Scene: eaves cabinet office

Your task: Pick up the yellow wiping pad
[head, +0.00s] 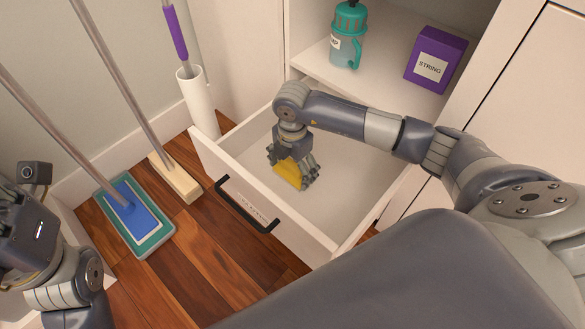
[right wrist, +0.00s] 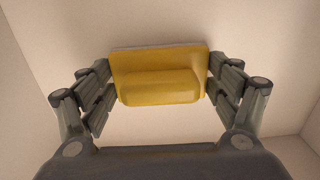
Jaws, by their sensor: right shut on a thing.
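The yellow wiping pad (head: 290,173) is inside the open white drawer (head: 345,165) in the head view. My right gripper (head: 291,176) reaches down into the drawer and is shut on the pad. In the right wrist view the pad (right wrist: 158,78) sits between the two fingers (right wrist: 160,92), with a pale strip along its far edge. I cannot tell whether the pad touches the drawer bottom. Part of my left arm shows at the lower left of the head view, but its fingertips are out of the picture.
The drawer front has a black handle (head: 245,205). A shelf above holds a teal bottle (head: 347,38) and a purple STRING box (head: 435,58). A flat mop (head: 135,213), a broom (head: 175,178) and a white tube (head: 198,102) stand at the left. The wooden floor before the drawer is clear.

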